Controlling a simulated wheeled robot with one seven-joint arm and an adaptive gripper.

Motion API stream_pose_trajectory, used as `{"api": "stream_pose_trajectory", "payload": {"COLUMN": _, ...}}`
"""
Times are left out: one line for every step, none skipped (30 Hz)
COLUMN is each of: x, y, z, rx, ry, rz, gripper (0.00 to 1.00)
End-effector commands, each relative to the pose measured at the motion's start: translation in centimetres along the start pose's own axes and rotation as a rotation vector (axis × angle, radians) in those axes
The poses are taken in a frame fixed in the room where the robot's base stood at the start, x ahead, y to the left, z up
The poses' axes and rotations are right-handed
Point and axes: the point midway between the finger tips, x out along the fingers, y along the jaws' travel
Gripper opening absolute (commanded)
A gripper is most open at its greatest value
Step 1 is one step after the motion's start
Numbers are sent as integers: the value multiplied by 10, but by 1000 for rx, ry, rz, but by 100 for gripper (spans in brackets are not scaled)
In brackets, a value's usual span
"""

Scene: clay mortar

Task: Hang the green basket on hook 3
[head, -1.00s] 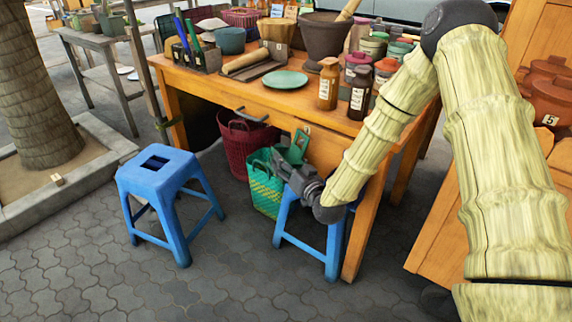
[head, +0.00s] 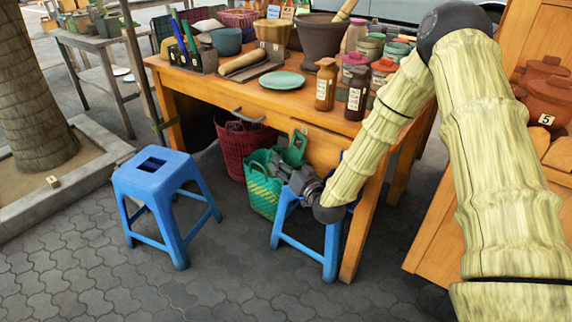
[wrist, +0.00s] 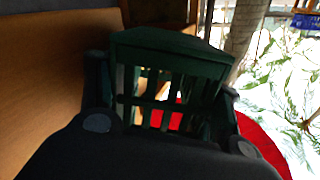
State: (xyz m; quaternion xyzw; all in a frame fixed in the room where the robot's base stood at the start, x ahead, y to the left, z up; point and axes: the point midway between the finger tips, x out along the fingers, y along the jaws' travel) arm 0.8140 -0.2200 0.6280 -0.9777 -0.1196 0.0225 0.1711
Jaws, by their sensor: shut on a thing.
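The green basket (head: 263,197) is below the front edge of the wooden table, just right of a red basket, with its green handle upright above it. My gripper (head: 301,183) is at the green basket's right side, shut on it, in front of a blue stool. In the wrist view, a dark green slatted part of the basket (wrist: 172,52) lies between the fingers (wrist: 165,135). Its contact with the fingertips is partly hidden. A small pale tag (head: 304,131) is on the table's front above the basket; its number is too small to read. Hook 3 cannot be made out.
The red basket (head: 240,155) is close on the left, under the table. One blue stool (head: 158,170) stands to the left, another (head: 300,240) under my gripper. Jars and bowls crowd the wooden table (head: 215,90). Paved floor between the stools is clear.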

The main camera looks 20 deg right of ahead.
Motion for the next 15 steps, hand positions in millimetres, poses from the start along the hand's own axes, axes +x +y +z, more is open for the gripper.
{"api": "stream_pose_trajectory", "payload": {"x": 2, "y": 9, "z": -9, "rx": 2, "ry": 19, "rz": 16, "gripper": 12}}
{"api": "stream_pose_trajectory", "payload": {"x": 2, "y": 9, "z": -9, "rx": 2, "ry": 19, "rz": 16, "gripper": 12}}
{"api": "stream_pose_trajectory", "payload": {"x": 3, "y": 9, "z": -9, "rx": 2, "ry": 19, "rz": 16, "gripper": 12}}
{"api": "stream_pose_trajectory", "payload": {"x": 3, "y": 9, "z": -9, "rx": 2, "ry": 19, "rz": 16, "gripper": 12}}
{"api": "stream_pose_trajectory", "payload": {"x": 3, "y": 9, "z": -9, "rx": 2, "ry": 19, "rz": 16, "gripper": 12}}
{"api": "stream_pose_trajectory", "payload": {"x": 3, "y": 9, "z": -9, "rx": 2, "ry": 19, "rz": 16, "gripper": 12}}
{"api": "stream_pose_trajectory", "payload": {"x": 3, "y": 9, "z": -9, "rx": 2, "ry": 19, "rz": 16, "gripper": 12}}
{"api": "stream_pose_trajectory", "payload": {"x": 3, "y": 9, "z": -9, "rx": 2, "ry": 19, "rz": 16, "gripper": 12}}
{"api": "stream_pose_trajectory", "payload": {"x": 3, "y": 9, "z": -9, "rx": 2, "ry": 20, "rz": 16, "gripper": 12}}
{"api": "stream_pose_trajectory", "payload": {"x": 3, "y": 8, "z": -9, "rx": 2, "ry": 20, "rz": 16, "gripper": 12}}
{"api": "stream_pose_trajectory", "payload": {"x": 3, "y": 8, "z": -9, "rx": 2, "ry": 20, "rz": 16, "gripper": 12}}
{"api": "stream_pose_trajectory", "payload": {"x": 3, "y": 8, "z": -9, "rx": 2, "ry": 20, "rz": 15, "gripper": 68}}
{"api": "stream_pose_trajectory", "payload": {"x": 3, "y": 8, "z": -9, "rx": 1, "ry": 19, "rz": 15, "gripper": 73}}
{"api": "stream_pose_trajectory", "payload": {"x": 3, "y": 8, "z": -9, "rx": 1, "ry": 19, "rz": 14, "gripper": 79}}
{"api": "stream_pose_trajectory", "payload": {"x": 3, "y": 6, "z": -8, "rx": 1, "ry": 17, "rz": 12, "gripper": 86}}
